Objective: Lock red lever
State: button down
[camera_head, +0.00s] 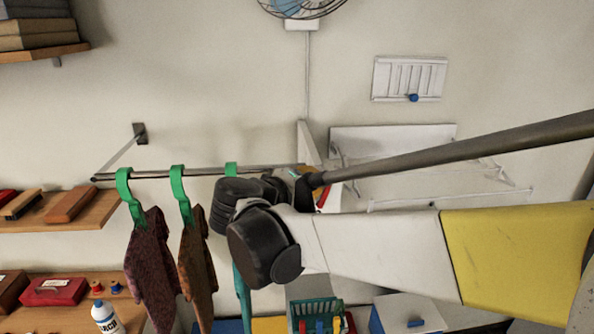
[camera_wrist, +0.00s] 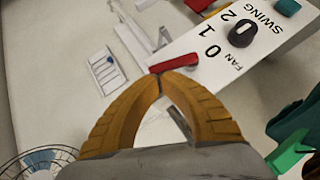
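The red lever (camera_wrist: 173,63) is a short red bar at the edge of a white control panel (camera_wrist: 215,62) in the wrist view. My gripper (camera_wrist: 161,77) has orange fingers that arch together, with their tips meeting right at the lever's near side. The tips seem to touch the lever or lie very close to it; I cannot tell which. Nothing shows between the fingers. In the head view, a bit of red (camera_head: 322,197) shows beside the panel, and my arm hides most of the gripper.
Green hangers (camera_head: 181,197) with clothes hang on a rail to the left. A fan (camera_head: 300,8) is above.

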jog(key=shift+d+r+m+g+y+p, duration=0.2)
jog(key=shift+d+m+g+y+p, duration=0.1)
jog(key=shift+d+m+y+p, duration=0.45)
jog(key=shift+d+f+m+g+y+p, duration=0.15)
jog(key=shift+d+m+g+y+p, duration=0.15)
jog(key=shift+d+m+y+p, duration=0.55)
jog(key=y, duration=0.1)
jog(key=d+f+y, duration=0.1)
jog(key=shift+w+d+f+m+g+y+b, duration=0.1)
jog(key=shift+d+f+m+g+y+b, duration=0.2)
jog(key=shift+m+y+b, duration=0.1)
jog(key=shift+r, duration=0.15)
jog(key=shift+r+p, duration=0.65)
jog(key=shift+r, duration=0.1)
